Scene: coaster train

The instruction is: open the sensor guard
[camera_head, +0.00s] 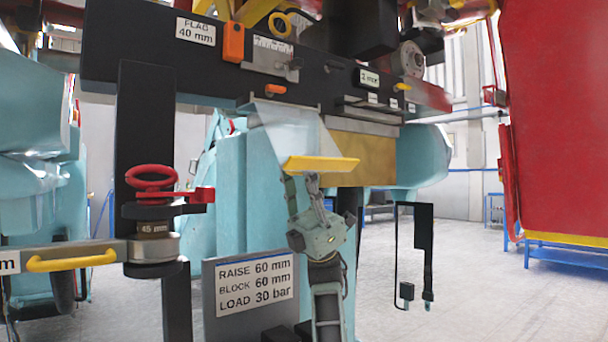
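The sensor guard looks to be the pale translucent flap (292,135) under the black beam, with a yellow handle bar (335,164) along its lower edge. The flap slants down and outward from the beam. One gripper (303,181), on an arm rising from the bottom just right of centre, which I take as my right, has its fingertips just under the left part of the yellow bar. Whether they touch or grip the bar is not clear. What lies behind the flap is mostly hidden. My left gripper is not in view.
A black beam (140,45) with latches and labels crosses above. A red-handled 45 mm pin (152,215) stands at left beside a yellow handle (72,261). A lettered sign plate (225,323) stands low behind the arm. Black hanging parts (423,240) are at right. Floor at right is open.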

